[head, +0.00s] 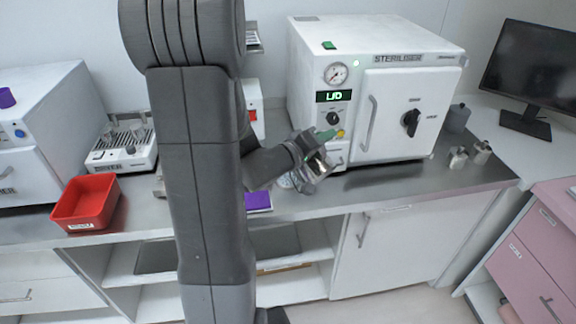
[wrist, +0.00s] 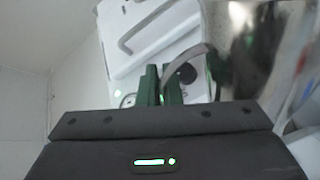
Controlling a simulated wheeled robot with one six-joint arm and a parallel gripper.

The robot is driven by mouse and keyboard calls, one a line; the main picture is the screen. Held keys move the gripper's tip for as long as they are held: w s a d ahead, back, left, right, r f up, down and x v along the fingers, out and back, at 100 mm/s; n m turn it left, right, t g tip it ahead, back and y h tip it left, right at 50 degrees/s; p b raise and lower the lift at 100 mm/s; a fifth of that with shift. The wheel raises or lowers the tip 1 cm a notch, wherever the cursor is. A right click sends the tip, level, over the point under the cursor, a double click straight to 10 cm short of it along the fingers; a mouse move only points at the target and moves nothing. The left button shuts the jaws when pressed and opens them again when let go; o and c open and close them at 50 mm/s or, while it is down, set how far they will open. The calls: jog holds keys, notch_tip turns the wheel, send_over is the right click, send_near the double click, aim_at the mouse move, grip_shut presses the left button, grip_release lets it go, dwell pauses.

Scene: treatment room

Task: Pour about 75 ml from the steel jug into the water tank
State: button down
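My gripper (head: 325,135) is in front of the lower left of the white steriliser (head: 410,105), above the steel counter. In the wrist view, its green fingers (wrist: 162,85) are close together on the curved handle of the steel jug (wrist: 270,60). The shiny jug body fills the right of that view; in the head view the jug (head: 318,166) shows small and tilted beside the gripper, partly hidden by my arm. Its mouth and contents cannot be made out. I cannot clearly pick out the water tank; the steriliser's display reads like "LID".
Several small metal containers (head: 470,154) stand right of the steriliser. A purple item (head: 258,201) lies near the counter's front edge. The counter's front right (head: 400,182) is clear.

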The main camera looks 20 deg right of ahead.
aim_at(333, 163)
jog(key=shift+s+d+f+m+b, duration=0.1)
jog(key=shift+s+f+m+b, duration=0.3)
jog(key=shift+b, duration=0.3)
jog(key=shift+s+d+f+m+b, duration=0.1)
jog(key=shift+s+f+m+b, duration=0.1)
jog(key=shift+f+m+b, duration=0.4)
jog(key=shift+s+b, duration=0.15)
jog(key=shift+b, duration=0.4)
jog(key=shift+f, duration=0.1)
dwell(0.3)
jog(key=f+m+b, duration=0.1)
jog(key=s+f+m+b, duration=0.1)
jog(key=b, duration=0.1)
jog(key=f+b, duration=0.1)
jog(key=shift+s+d+m+b, duration=0.3)
jog(key=shift+m+b, duration=0.05)
jog(key=shift+m, duration=0.05)
jog(key=s+d+f+m+b, duration=0.2)
jog(key=s+f+m+b, duration=0.4)
jog(key=b, duration=0.9)
notch_tip(333, 163, down, 3)
jog(key=shift+r+m+t, duration=0.1)
jog(key=shift+m+t, duration=0.3)
jog(key=shift+m, duration=0.2)
jog(key=shift+s, duration=0.1)
